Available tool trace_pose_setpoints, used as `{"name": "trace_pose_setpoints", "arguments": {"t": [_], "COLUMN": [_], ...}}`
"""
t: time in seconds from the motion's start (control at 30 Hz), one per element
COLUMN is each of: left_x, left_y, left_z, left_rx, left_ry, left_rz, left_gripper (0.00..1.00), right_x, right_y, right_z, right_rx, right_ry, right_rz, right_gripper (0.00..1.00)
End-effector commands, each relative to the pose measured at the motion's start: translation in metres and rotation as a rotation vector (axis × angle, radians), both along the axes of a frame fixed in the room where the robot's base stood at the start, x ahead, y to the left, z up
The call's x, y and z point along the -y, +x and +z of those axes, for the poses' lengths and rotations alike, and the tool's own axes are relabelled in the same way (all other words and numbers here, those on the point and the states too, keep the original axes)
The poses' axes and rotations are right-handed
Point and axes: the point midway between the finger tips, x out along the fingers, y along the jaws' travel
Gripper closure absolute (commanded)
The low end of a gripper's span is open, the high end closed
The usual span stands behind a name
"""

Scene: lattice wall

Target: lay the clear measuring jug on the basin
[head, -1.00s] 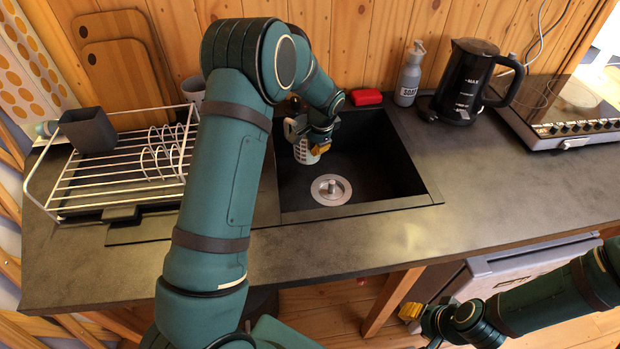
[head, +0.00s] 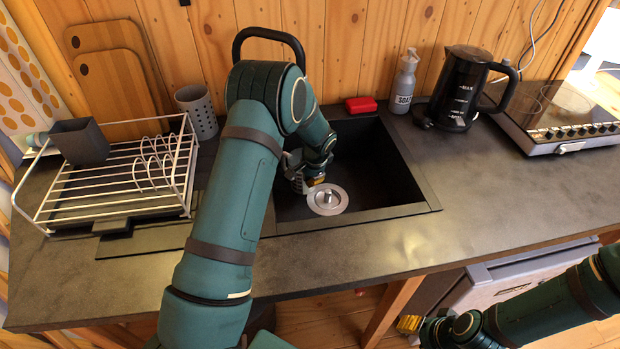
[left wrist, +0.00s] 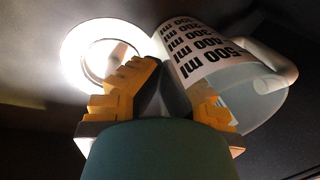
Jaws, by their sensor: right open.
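The clear measuring jug (left wrist: 235,75), with black ml marks and a pale handle, lies tilted in the left wrist view. My left gripper (left wrist: 175,85) has its yellow fingers at the jug's near wall and is shut on it. In the head view the left gripper (head: 312,180) is low inside the black basin (head: 375,165), and only a pale part of the jug (head: 297,181) shows beside it. I cannot tell whether the jug touches the basin floor. My right gripper (head: 408,325) is open, below the counter's front edge, partly hidden by its arm.
A drain (head: 328,199) is in the basin floor; it shows bright in the left wrist view (left wrist: 103,52). A dish rack (head: 120,185) stands left. A red sponge (head: 361,105), soap bottle (head: 404,80) and kettle (head: 460,90) stand behind.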

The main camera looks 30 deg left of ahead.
Motion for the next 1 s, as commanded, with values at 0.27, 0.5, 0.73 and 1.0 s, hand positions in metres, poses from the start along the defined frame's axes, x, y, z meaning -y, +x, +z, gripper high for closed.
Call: {"name": "trace_pose_setpoints", "arguments": {"t": [0.27, 0.5, 0.73, 1.0], "left_x": [0.000, 0.000, 0.005, 0.016], "left_y": [0.000, 0.000, -0.001, -0.009], "left_z": [-0.002, -0.001, 0.024, 0.078], "left_rx": [0.000, 0.000, 0.003, 0.002], "left_ry": [0.000, 0.000, 0.000, 0.000], "left_rz": [0.000, 0.000, -0.002, -0.001], "left_gripper": [0.66, 0.66, 0.66, 0.66], "right_x": [0.000, 0.000, 0.000, 0.000], "right_y": [0.001, 0.000, -0.001, 0.001], "right_z": [-0.002, -0.001, 0.005, 0.013], "right_rx": [0.001, 0.001, -0.001, 0.002], "right_ry": [0.000, 0.000, 0.000, 0.000], "right_rz": [0.000, 0.000, 0.000, -0.003], "right_gripper": [0.53, 0.53, 0.53, 0.53]}}
